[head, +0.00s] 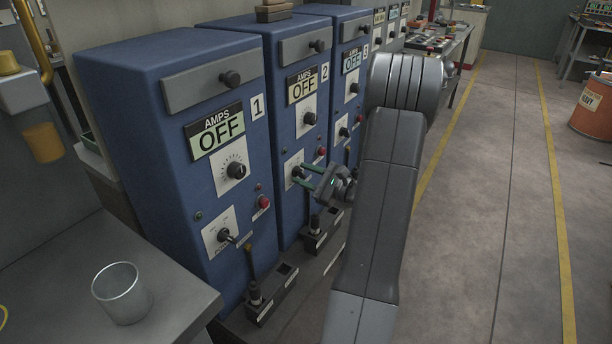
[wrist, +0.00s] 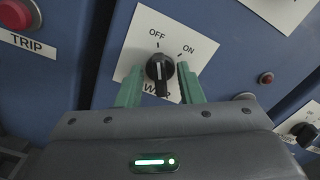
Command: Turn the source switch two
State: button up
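Source two is the middle blue cabinet (head: 283,95), marked 2, and its AMPS display (head: 302,86) reads OFF. Its black switch knob (wrist: 160,70) sits on a white plate marked OFF and ON in the wrist view. The white line on the knob points up, toward OFF. The knob also shows in the head view (head: 297,172). My gripper (wrist: 159,88) is open, with one green finger on each side of the knob. I cannot tell whether either finger touches it. In the head view my gripper (head: 312,177) reaches the switch from the right.
Cabinet 1 (head: 135,130) stands to the left and cabinet 3 (head: 343,60) to the right, both displays reading OFF. A red TRIP button (wrist: 15,14) is at the left of the wrist view. A bench with a metal cup (head: 122,293) is at near left.

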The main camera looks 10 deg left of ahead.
grip_shut()
